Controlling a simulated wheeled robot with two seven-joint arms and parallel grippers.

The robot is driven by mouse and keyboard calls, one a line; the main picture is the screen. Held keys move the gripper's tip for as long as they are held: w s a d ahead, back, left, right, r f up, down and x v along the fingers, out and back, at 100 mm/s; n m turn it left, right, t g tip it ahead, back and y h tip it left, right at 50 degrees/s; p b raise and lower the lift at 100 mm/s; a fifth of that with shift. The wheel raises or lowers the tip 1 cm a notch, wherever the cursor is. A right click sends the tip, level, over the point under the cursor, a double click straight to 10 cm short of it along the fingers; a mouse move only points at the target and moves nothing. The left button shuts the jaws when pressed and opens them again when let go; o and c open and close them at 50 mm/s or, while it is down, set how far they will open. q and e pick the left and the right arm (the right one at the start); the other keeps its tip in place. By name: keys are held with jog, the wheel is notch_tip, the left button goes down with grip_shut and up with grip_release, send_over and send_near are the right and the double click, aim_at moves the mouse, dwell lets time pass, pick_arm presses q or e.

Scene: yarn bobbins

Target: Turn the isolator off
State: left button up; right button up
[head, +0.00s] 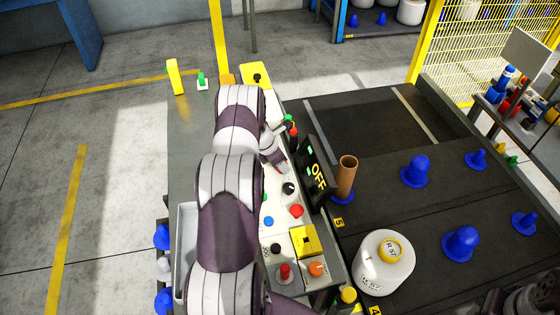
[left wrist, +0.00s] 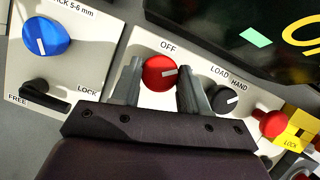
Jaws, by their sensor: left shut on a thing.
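A red rotary knob (left wrist: 159,72) sits on a white panel in the left wrist view, under the printed word OFF. Its white pointer line points to the right, not up at OFF. My left gripper (left wrist: 160,86) has one finger on each side of this knob and is shut on it. The arm and fingers hide most of the knob there. The right gripper is not in view.
Close to the gripped knob are a blue knob (left wrist: 41,36), a black LOAD/HAND knob (left wrist: 226,99) and a black FREE/LOCK lever (left wrist: 44,95). A yellow block (head: 304,242) is nearer on the panel. A brown tube (head: 346,172) and white bobbin (head: 384,262) stand right.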

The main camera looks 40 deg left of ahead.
pick_arm(q)
jog(key=n+y, duration=0.1)
jog(key=n, duration=0.1)
jog(key=shift+d+n, duration=0.15)
jog(key=shift+n, duration=0.25)
jog(key=n+y+p, duration=0.1)
jog(key=n, duration=0.1)
jog(key=shift+s+n, duration=0.1)
jog(key=shift+n, duration=0.2)
jog(key=n+y+p, duration=0.1)
jog(key=n+p, duration=0.1)
jog(key=n, duration=0.1)
jog(key=shift+d+r, duration=0.1)
jog(key=shift+d, duration=0.05)
jog(key=shift+n+y+p, duration=0.4)
jog(key=shift+n+p, duration=0.1)
jog(key=shift+n, duration=0.7)
jog(key=o, duration=1)
